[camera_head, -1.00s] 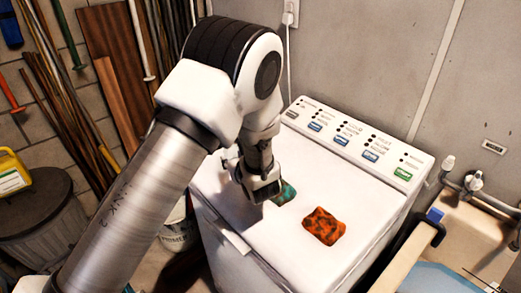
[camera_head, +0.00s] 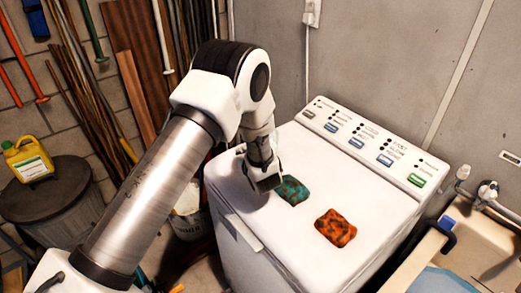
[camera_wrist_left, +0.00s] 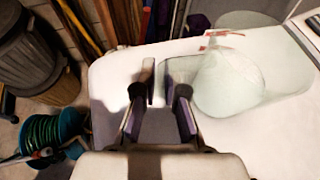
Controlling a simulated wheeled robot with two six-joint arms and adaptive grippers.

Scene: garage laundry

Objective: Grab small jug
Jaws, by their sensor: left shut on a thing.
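A clear, pale green see-through vessel, which looks like the small jug (camera_wrist_left: 232,85), shows on the white washer top in the left wrist view. Its left edge reaches my left gripper (camera_wrist_left: 162,82), whose two dark fingers are close together at what looks like its handle. The thin clear part between the fingers is hard to make out. My right gripper is not in view.
A yellow jug (camera_head: 28,160) stands on a dark bin (camera_head: 45,192) at left. A sink (camera_head: 480,245) is at right.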

